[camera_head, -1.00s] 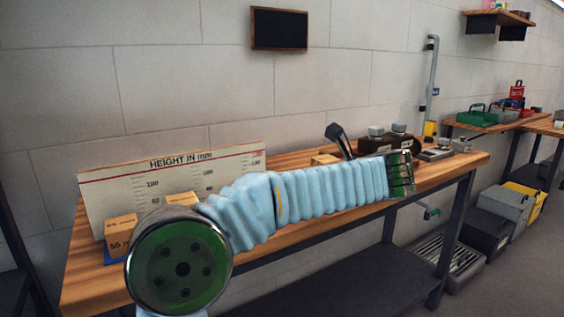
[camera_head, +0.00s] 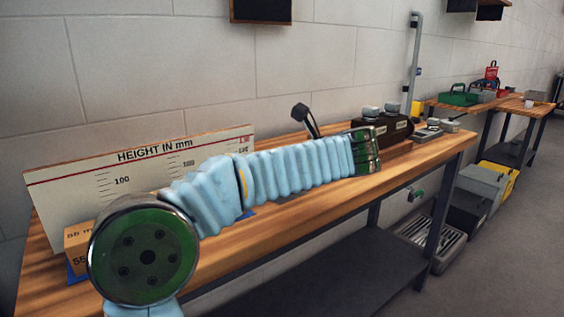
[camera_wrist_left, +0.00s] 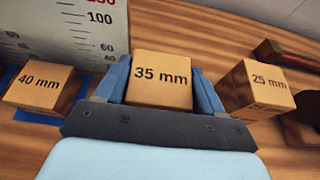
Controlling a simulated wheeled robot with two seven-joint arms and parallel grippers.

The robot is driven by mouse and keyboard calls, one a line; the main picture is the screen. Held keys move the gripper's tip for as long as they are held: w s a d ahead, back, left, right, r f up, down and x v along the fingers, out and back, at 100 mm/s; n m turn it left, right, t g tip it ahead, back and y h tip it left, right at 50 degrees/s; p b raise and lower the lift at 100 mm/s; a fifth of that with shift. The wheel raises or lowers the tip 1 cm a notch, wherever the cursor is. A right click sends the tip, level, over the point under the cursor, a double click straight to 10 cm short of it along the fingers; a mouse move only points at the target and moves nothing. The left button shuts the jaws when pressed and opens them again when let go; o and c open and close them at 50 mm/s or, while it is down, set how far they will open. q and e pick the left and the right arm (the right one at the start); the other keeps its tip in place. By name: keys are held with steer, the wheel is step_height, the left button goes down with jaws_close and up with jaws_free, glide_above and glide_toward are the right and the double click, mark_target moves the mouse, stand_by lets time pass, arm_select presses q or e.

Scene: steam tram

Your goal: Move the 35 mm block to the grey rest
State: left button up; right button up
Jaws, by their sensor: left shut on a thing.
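The 35 mm block (camera_wrist_left: 163,95) is a light-brown cube with its printed label towards the left wrist camera. My left gripper (camera_wrist_left: 162,68) is shut on it, with a blue finger on each side. I cannot tell whether the block touches the bench. A 40 mm block (camera_wrist_left: 40,86) lies to its left and a 25 mm block (camera_wrist_left: 256,90) to its right, both apart from the fingers. In the head view my left arm covers the middle of the bench, and the gripper and held block are hidden. I cannot make out the grey rest. My right gripper is not in view.
A height board (camera_head: 140,165) stands at the bench's left back, with a 55 mm block (camera_head: 80,236) before it. A black-knobbed lever (camera_head: 306,119) and a dark box (camera_head: 382,131) stand further right. The wooden bench (camera_head: 300,215) is clear along its front edge.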

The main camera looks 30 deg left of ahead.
arm_select(q)
step_height(320, 180, down, 3)
steer(key=b, duration=0.3)
steer(key=shift+f, duration=0.9)
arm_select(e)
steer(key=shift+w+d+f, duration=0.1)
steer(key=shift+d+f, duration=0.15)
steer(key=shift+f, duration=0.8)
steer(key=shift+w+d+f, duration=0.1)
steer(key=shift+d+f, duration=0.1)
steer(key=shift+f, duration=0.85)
arm_select(q)
steer(key=o, duration=1.2)
steer(key=shift+c, duration=0.2)
steer(key=shift+o, duration=0.2)
steer(key=shift+r, duration=0.15)
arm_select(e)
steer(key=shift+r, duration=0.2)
arm_select(q)
steer(key=shift+r+p, duration=1.15)
steer(key=shift+p, duration=0.15)
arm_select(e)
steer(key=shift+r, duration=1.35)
